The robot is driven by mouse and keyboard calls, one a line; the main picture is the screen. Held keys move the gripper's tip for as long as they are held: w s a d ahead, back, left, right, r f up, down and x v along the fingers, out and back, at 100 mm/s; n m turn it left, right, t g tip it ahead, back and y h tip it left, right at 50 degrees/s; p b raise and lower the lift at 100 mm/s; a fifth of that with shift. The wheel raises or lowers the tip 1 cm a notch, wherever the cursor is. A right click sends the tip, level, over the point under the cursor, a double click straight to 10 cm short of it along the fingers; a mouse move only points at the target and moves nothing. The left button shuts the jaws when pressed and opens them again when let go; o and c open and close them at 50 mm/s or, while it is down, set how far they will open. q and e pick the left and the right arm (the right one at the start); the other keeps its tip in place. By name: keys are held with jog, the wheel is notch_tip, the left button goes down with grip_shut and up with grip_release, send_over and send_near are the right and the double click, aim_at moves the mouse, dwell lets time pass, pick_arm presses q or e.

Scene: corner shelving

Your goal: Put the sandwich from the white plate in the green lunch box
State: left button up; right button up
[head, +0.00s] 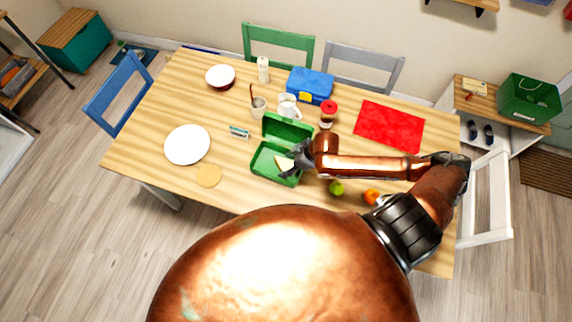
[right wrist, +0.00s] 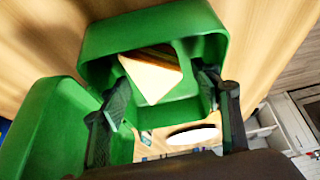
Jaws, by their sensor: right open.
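The green lunch box (head: 268,172) stands open on the table, its lid (head: 289,127) raised on the far side. The sandwich (head: 283,163) lies inside it; in the right wrist view the triangular sandwich (right wrist: 152,76) rests in the box (right wrist: 98,45). My right gripper (head: 297,158) is over the box. In the right wrist view its fingers (right wrist: 160,100) are open and apart, on either side of the sandwich, with clear gaps. The white plate (head: 187,145) at the left of the table is empty. My left gripper is not in view.
A green apple (head: 336,188) and an orange (head: 371,197) lie right of the box. A jar (head: 327,115), white jug (head: 288,106), cup (head: 258,107) and blue lunch box (head: 310,85) stand behind it. A red mat (head: 389,126) lies at right. The table between plate and box is mostly clear.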

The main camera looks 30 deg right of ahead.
jog(key=p+v, duration=0.1)
jog(key=v, duration=1)
dwell(1.3)
